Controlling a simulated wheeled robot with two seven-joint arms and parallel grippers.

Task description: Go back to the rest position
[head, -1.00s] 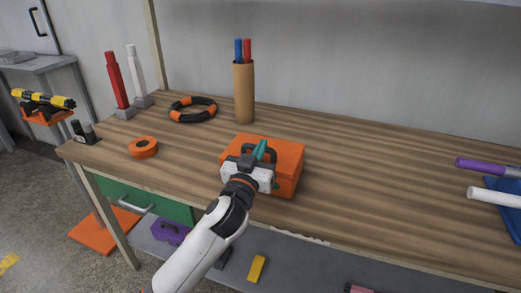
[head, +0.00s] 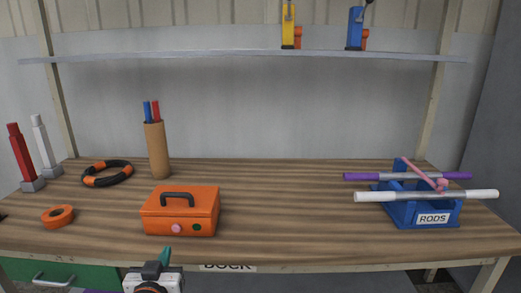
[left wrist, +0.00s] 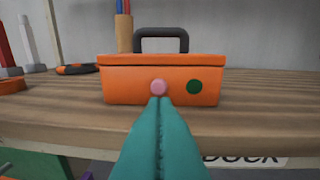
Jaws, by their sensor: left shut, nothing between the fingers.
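My left gripper (head: 166,256) is at the bottom of the head view, in front of the workbench's front edge. Its teal fingers also show in the left wrist view (left wrist: 160,110), pressed together with nothing between them. They point toward the front of an orange box (head: 180,212) with a dark handle, a pink round button and a green one. In the left wrist view the orange box (left wrist: 118,88) stands right beyond the fingertips. The fingertips overlap the lower edge of the pink button (left wrist: 158,87) there; I cannot tell whether they touch. My right gripper is out of view.
The wooden workbench (head: 290,225) is clear between the orange box and the blue rods rack (head: 400,215). A cardboard tube (head: 158,150), a black and orange ring (head: 107,173) and an orange tape roll (head: 57,216) stand at the left. A shelf (head: 220,58) runs above.

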